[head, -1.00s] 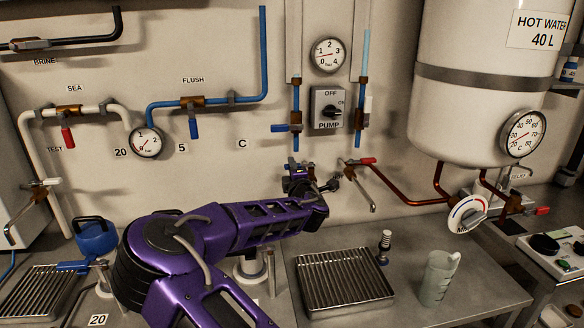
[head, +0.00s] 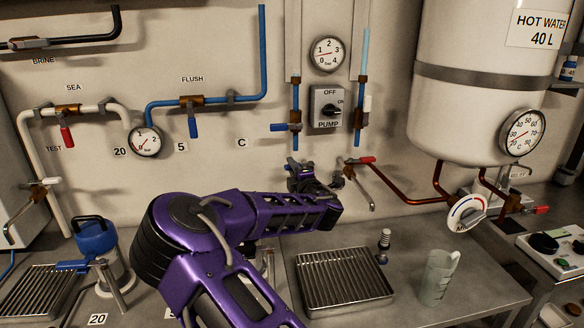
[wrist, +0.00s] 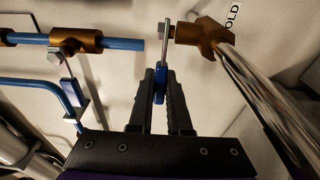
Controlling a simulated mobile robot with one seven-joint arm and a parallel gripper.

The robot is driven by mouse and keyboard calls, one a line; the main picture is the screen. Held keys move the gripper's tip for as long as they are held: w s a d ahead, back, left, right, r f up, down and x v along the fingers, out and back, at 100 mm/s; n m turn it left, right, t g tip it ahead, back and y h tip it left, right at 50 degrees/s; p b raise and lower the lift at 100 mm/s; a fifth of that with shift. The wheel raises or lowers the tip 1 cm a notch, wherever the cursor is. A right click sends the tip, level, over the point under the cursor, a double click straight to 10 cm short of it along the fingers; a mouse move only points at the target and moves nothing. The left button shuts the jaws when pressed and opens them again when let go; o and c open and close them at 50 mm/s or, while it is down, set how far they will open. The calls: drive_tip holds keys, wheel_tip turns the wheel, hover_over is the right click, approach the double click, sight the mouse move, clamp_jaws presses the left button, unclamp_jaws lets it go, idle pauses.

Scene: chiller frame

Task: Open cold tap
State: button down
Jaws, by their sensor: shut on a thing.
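In the wrist view, the cold tap has a brass body (wrist: 205,32) beside a partly cut-off label ending in "OLD" (wrist: 232,17). Its blue-gripped lever (wrist: 160,84) has a thin metal stem (wrist: 167,38) reaching up to the brass. My gripper (wrist: 160,75) is shut on the blue lever, with a dark finger on each side. A shiny metal pipe (wrist: 265,95) runs down right from the brass. In the head view, my gripper (head: 303,172) is at the wall below the pump panel, and it and my purple arm hide most of the cold tap.
A red-handled tap (head: 362,160) with a hanging spout is just right of my gripper. The pump switch (head: 327,107) and blue-handled valves are above. A drain grate (head: 345,281), a jug (head: 437,277) and a hot water tank (head: 470,90) are nearby.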

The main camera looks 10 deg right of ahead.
drive_tip(key=c, duration=0.9)
unclamp_jaws()
drive_tip(key=shift+o, duration=0.2)
drive_tip(key=s+d, duration=0.2)
drive_tip(key=s, duration=1.5)
drive_tip(key=shift+s+d, duration=0.15)
drive_tip(key=shift+c, duration=0.2)
